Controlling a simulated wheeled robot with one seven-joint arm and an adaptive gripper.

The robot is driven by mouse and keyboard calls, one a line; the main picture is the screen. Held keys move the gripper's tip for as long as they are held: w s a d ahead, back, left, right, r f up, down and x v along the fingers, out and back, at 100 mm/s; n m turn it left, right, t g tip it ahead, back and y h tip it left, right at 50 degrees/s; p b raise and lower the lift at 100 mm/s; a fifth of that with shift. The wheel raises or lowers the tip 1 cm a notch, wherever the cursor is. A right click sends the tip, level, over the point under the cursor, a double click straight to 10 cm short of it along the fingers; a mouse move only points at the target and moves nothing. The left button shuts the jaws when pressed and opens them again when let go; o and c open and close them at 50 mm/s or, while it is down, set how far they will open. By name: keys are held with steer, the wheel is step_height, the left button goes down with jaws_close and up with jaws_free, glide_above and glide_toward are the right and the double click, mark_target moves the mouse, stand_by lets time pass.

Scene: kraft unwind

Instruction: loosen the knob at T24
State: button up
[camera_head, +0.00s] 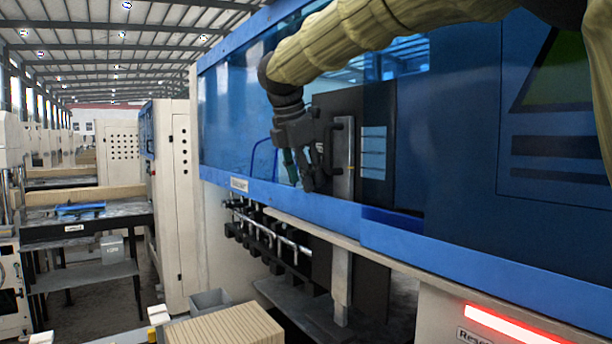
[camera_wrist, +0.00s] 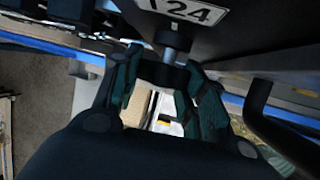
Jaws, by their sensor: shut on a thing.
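In the wrist view, a dark knob (camera_wrist: 163,73) on a short grey stem (camera_wrist: 174,42) sits under a white label (camera_wrist: 190,10) that reads "24", its first letter partly cut off. My gripper (camera_wrist: 162,88) has its two green-padded fingers on either side of the knob and is shut on it. In the head view, my gripper (camera_head: 303,175) is at the opening in the blue machine guard, beside a dark panel. The knob and its label cannot be made out there.
A dark bar handle (camera_wrist: 262,100) stands close right of my gripper in the wrist view. The machine's blue rail (camera_head: 290,198) runs just below my gripper in the head view. A grey upright post (camera_head: 343,165) is just right of it. A slatted wooden stack (camera_head: 225,328) is lower down.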

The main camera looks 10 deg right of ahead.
steer(key=shift+r, duration=0.25)
steer(key=o, duration=1)
steer(key=shift+s+a, duration=0.1)
steer(key=shift+o, duration=0.3)
steer(key=shift+s+a+r, duration=0.1)
steer(key=shift+s+a, duration=0.05)
steer(key=shift+s, duration=0.05)
steer(key=shift+w, duration=0.2)
steer(key=v, duration=1.2)
steer(key=shift+s, duration=0.1)
